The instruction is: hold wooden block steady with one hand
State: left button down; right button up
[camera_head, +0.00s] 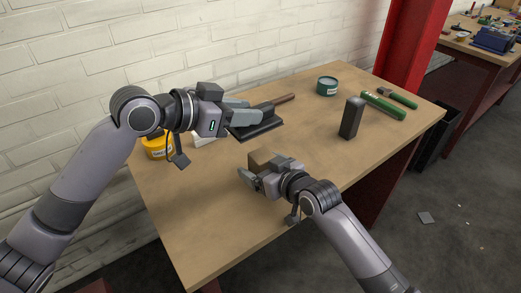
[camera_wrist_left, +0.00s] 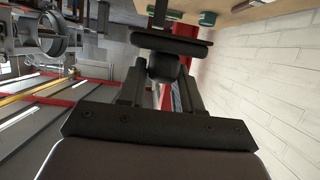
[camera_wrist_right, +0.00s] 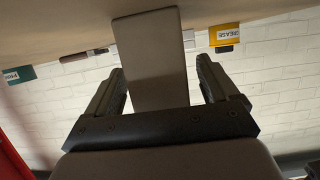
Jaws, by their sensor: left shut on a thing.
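The wooden block (camera_head: 262,157) stands on the table by my right gripper (camera_head: 262,170). In the right wrist view the block (camera_wrist_right: 155,60) is between the two spread fingers, with a gap on the right side and a narrower one on the left. My right gripper is open around it; its lower end there is hidden behind the palm.
A yellow grease tin (camera_head: 158,148) is behind my left arm. A dark upright block (camera_head: 351,118), a green tin (camera_head: 327,86) and green tools (camera_head: 384,106) stand or lie to the right. The table's middle (camera_head: 310,125) is clear.

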jog(key=v, duration=1.2)
